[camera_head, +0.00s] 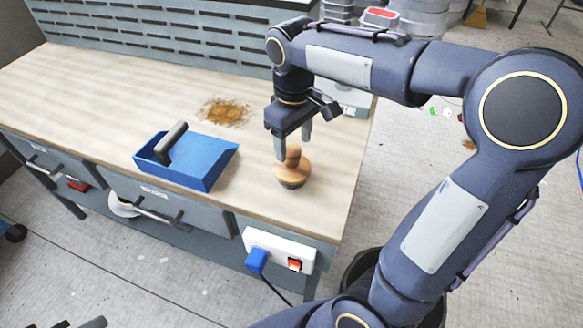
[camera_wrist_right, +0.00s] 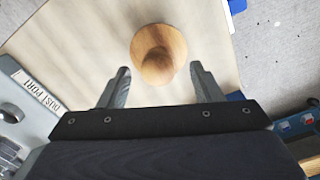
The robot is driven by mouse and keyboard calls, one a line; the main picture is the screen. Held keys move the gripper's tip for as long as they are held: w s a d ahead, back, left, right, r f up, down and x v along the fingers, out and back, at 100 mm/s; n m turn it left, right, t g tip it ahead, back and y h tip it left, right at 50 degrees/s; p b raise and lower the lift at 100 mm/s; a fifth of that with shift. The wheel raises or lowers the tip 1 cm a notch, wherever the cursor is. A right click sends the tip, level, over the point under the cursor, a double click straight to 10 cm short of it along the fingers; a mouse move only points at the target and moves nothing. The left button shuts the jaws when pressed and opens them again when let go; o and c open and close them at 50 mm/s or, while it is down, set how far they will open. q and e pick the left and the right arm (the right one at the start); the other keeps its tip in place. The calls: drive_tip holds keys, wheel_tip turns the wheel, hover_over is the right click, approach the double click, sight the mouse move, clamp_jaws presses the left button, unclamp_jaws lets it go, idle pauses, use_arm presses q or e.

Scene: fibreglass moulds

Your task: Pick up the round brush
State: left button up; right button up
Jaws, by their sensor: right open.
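The round brush (camera_head: 292,170) stands upright on the workbench near its right front corner, with a wooden knob on top and a dark base. It also shows from above in the right wrist view (camera_wrist_right: 158,54), as a round wooden disc with its knob. My right gripper (camera_head: 293,148) is open and empty, with its fingers pointing down just above and behind the brush knob. In the right wrist view its two fingers (camera_wrist_right: 160,72) are spread, with the brush ahead of and between them. My left gripper is not in view.
A blue dustpan (camera_head: 212,165) with a grey handle lies left of the brush. A patch of brown dust (camera_head: 224,112) is behind it. A grey box (camera_head: 350,98) stands behind my right gripper. A power socket (camera_head: 279,250) is on the bench front (camera_head: 200,205).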

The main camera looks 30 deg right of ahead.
sight(292, 147)
drive_tip(key=f, duration=0.5)
drive_tip(key=shift+w+f, duration=0.2)
drive_tip(key=shift+w, duration=0.2)
drive_tip(key=c, duration=1.1)
drive_tip(key=shift+r, duration=0.15)
